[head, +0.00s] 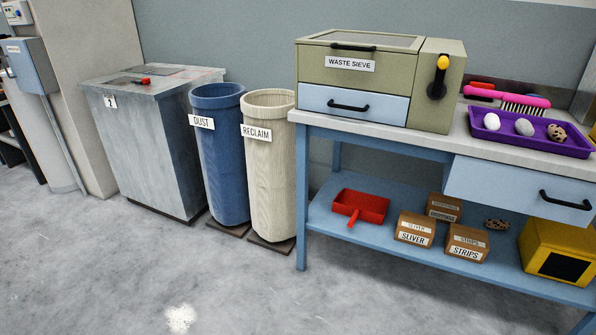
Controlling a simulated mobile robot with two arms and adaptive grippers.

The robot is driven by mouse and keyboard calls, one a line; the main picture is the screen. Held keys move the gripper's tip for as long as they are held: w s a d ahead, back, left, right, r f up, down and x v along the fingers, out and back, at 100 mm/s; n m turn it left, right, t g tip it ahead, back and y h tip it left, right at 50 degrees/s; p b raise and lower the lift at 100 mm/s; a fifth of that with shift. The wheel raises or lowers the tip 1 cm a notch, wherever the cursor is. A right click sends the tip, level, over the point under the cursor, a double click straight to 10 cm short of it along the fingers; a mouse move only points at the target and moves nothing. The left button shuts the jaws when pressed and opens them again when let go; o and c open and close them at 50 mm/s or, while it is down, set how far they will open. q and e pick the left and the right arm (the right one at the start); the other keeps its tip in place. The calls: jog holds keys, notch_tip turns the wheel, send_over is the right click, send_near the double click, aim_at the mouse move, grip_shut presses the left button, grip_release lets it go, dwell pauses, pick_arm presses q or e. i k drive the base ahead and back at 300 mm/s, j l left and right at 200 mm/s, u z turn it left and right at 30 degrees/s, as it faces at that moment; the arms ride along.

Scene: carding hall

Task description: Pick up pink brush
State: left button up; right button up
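The pink brush (508,96) has a bright pink handle and dark bristles pointing down. It is on the grey-topped blue workbench (446,144) at the right, behind the purple tray (477,133). Whether it touches the tray's back rim, I cannot tell. Neither of my grippers is in the head view.
The tray holds a white, a grey and a speckled lump. The waste sieve (375,77) stands left of the brush. The lower shelf (330,222) holds a red dustpan (361,206) and several boxes. Blue (220,150) and cream (270,175) bins stand left. Front floor is mostly clear.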

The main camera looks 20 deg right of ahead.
aim_at(513, 102)
jog(key=z, duration=1.75)
